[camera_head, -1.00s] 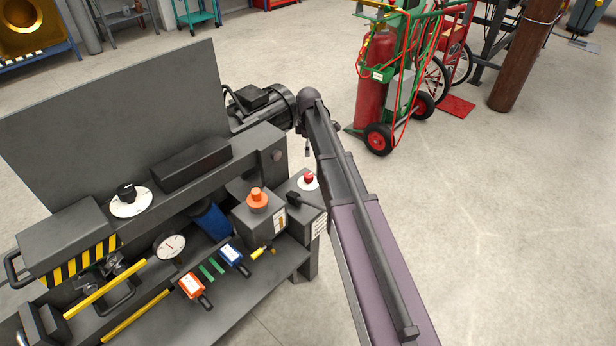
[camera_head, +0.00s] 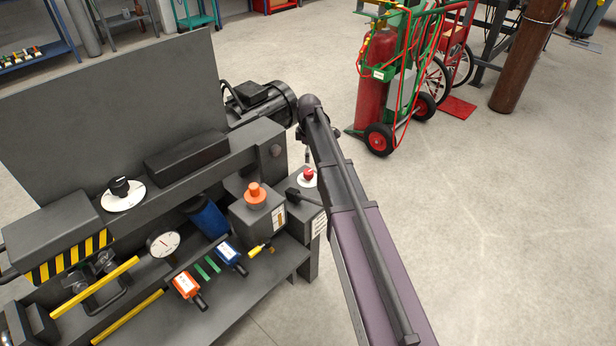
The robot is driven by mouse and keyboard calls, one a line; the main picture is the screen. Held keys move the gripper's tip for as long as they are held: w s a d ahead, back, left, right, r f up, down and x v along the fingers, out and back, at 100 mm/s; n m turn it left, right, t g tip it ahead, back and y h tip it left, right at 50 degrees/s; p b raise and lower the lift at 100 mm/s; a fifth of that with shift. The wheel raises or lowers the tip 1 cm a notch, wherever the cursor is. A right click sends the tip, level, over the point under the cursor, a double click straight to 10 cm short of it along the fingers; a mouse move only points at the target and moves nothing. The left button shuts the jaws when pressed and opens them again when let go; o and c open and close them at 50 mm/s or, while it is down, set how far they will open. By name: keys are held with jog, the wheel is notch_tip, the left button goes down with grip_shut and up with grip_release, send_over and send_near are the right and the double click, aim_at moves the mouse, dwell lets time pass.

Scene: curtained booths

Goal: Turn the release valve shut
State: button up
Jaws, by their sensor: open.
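The bench carries several controls, and I cannot tell for sure which is the release valve. A small yellow handle (camera_head: 260,248) lies on the lower shelf. To its left are a blue-tagged device (camera_head: 230,257) and an orange-tagged device (camera_head: 187,286), each with a black end. A round white gauge (camera_head: 163,243) stands behind them. A black knob on a white dial (camera_head: 122,192) sits higher at left. An orange knob (camera_head: 255,194) tops a grey box. A red knob on a white disc (camera_head: 308,177) is beside my arm. My gripper is not visible; my arm's links hide part of the bench's right side.
The grey bench (camera_head: 285,262) fills the left, with a tall panel (camera_head: 110,110), a striped block (camera_head: 60,260) and yellow bars (camera_head: 95,287). A motor (camera_head: 262,102) sticks out behind. A green cart with a red cylinder (camera_head: 378,80) stands beyond. The floor at right is clear.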

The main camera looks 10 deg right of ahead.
aim_at(309, 172)
jog(key=shift+f+b, duration=4.1)
jog(key=shift+f, duration=0.3)
jog(key=c, duration=1.1)
